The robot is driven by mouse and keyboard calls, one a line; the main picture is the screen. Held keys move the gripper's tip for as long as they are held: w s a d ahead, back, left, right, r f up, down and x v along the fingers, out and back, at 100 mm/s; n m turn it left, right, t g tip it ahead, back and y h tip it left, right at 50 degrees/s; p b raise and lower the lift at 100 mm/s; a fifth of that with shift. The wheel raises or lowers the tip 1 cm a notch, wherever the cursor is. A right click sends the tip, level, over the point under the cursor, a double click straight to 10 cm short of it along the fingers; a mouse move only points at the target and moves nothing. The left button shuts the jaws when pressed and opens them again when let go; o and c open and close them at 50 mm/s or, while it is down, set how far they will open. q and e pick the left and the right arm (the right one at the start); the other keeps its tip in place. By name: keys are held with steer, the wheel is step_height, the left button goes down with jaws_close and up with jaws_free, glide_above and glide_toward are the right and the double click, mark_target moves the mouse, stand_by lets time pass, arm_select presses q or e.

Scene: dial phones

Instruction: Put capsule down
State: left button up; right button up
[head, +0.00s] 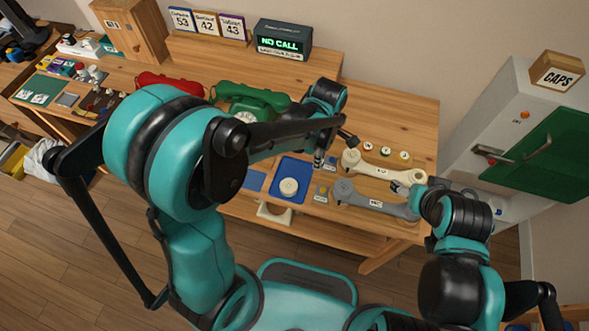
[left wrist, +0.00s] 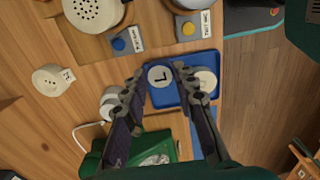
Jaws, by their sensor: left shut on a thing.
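My left gripper (left wrist: 160,74) is shut on a round pale capsule (left wrist: 160,77) whose face bears a dark letter like an L. In the left wrist view this capsule appears over the blue tray (left wrist: 207,58); I cannot tell whether it touches it. Another round white capsule (left wrist: 206,81) lies in the tray, beside one finger. In the head view the left gripper (head: 319,158) is at the tray's (head: 282,169) right edge, and the lying capsule (head: 289,187) shows in the tray. My right gripper (head: 399,188) is by the grey handset (head: 375,201); its jaws are too small to read.
A cream handset (head: 381,169) lies behind the grey one, with several small round caps (head: 386,150) beyond. Green (head: 250,101) and red (head: 171,85) phones stand at the back left. A green-doored cabinet (head: 541,150) is at the right. The tray is near the table's front edge.

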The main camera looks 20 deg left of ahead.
arm_select(q)
steer(key=b, duration=0.2)
glide_above(295, 170)
step_height(295, 170, down, 4)
steer(key=shift+d+f, duration=0.15)
steer(key=shift+f, duration=0.05)
steer(key=shift+f+b, duration=1)
steer(key=shift+f, duration=1)
steer(key=shift+f, duration=0.1)
steer(key=o, duration=0.5)
steer(key=shift+o, duration=0.4)
